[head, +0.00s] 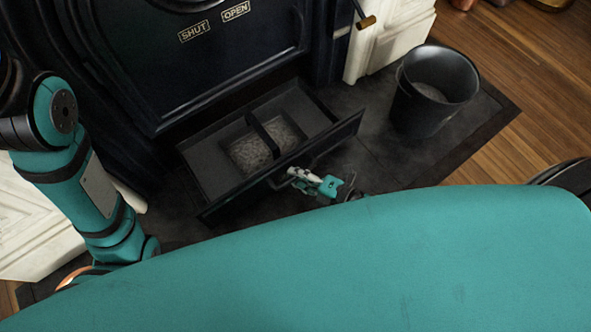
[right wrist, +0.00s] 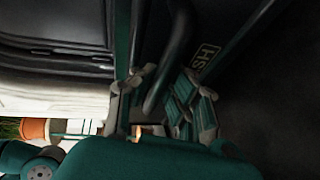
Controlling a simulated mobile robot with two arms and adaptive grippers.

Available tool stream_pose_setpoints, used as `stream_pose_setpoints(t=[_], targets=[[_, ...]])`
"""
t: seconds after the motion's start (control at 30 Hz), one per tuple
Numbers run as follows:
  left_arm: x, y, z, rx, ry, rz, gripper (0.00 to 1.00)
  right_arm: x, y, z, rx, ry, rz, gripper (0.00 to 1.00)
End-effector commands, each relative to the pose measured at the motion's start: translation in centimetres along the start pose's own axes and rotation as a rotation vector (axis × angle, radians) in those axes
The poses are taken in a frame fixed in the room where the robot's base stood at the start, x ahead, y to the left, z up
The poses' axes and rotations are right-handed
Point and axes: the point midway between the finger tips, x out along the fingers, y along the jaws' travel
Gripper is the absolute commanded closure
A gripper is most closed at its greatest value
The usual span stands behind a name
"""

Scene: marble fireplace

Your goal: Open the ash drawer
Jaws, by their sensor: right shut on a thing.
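The ash drawer (head: 215,160) is a dark metal drawer pulled out from the bottom of the black stove (head: 200,60). Grey ash in a pan (head: 262,150) with a black handle bar lies inside it. My right gripper (head: 300,177) is shut on the drawer's handle (head: 277,181) at the front panel. The right wrist view shows the dark curved handle (right wrist: 175,60) between the fingers (right wrist: 165,95). My left arm comes in at the left of the head view, and its gripper is out of sight.
A black bucket (head: 432,95) with grey content stands on the dark hearth (head: 370,125) right of the drawer. A lever with a wooden knob (head: 366,22) sticks out beside the SHUT and OPEN plates (head: 235,11). My teal body hides the lower part of the head view.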

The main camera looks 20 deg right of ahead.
Motion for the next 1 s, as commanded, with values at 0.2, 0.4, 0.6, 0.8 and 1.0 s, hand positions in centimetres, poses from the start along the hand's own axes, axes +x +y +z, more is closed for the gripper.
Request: stream_pose_setpoints(t=[0.2, 0.4, 0.6, 0.8, 1.0], targets=[[0.0, -0.1, 0.0, 0.0, 0.0, -0.001, 0.6, 0.2, 0.7, -0.1, 0.002, 0.005, 0.015, 0.81], [0.0, -0.1, 0.0, 0.002, 0.001, -0.002, 0.6, 0.1, 0.4, -0.1, 0.001, 0.003, 0.009, 0.62], [-0.1, -0.2, 0.0, 0.003, 0.001, 0.001, 0.6, 0.0, 0.2, 0.0, 0.0, 0.003, 0.005, 0.62], [-0.4, -1.0, -0.1, 0.006, 0.001, -0.009, 0.6, -2.0, 0.1, -0.1, 0.001, 0.003, 0.002, 0.62], [-0.4, -1.0, -0.1, 0.005, 0.001, -0.01, 0.6, -6.3, 0.1, -0.1, 0.001, 0.002, 0.002, 0.62]])
